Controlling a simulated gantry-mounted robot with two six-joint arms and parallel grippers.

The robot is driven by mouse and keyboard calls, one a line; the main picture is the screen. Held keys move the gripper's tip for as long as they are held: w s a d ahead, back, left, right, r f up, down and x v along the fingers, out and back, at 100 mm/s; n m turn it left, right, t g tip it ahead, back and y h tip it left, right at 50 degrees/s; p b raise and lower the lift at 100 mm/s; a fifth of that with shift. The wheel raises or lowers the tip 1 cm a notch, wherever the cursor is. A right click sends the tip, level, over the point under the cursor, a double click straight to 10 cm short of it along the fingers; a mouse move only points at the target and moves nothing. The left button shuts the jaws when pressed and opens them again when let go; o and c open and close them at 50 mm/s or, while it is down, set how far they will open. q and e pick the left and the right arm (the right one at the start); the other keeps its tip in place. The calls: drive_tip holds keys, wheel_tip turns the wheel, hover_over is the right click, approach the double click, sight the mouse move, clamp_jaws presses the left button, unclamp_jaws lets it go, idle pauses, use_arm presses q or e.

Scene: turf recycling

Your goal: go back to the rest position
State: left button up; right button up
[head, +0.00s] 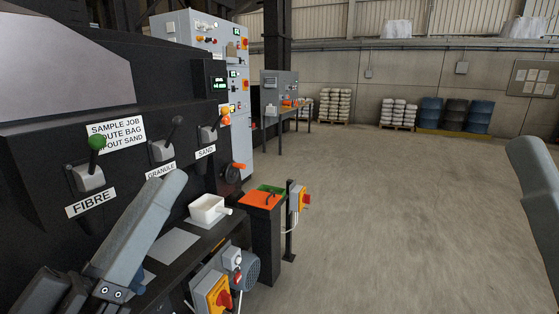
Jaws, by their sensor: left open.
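My left arm comes in from the lower left, its grey link slanting up in front of the black machine. My left gripper (138,287) shows only in part low in the picture, behind and beside that link, near the ledge of the machine. It is open, and I see nothing held in it. Only a grey link of my right arm shows at the right edge; my right gripper is out of view.
The black machine (40,140) has FIBRE (97,143), GRANULE (176,121) and SAND (222,113) levers. The floor to the right is clear.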

use_arm(q)
drive_tip(key=s+a+r+m+t+y, duration=0.1)
drive_tip(key=s+a+r+t+y, duration=0.3)
drive_tip(key=s+a+r+y, duration=0.3)
wheel_tip(320, 180, up, 37)
drive_tip(key=d+m+p, duration=0.1)
drive_tip(key=p, duration=3.7)
drive_tip(key=shift+d+h, duration=0.25)
drive_tip(key=shift+h, duration=0.05)
drive_tip(key=shift+f, duration=0.15)
drive_tip(key=shift+d, duration=0.15)
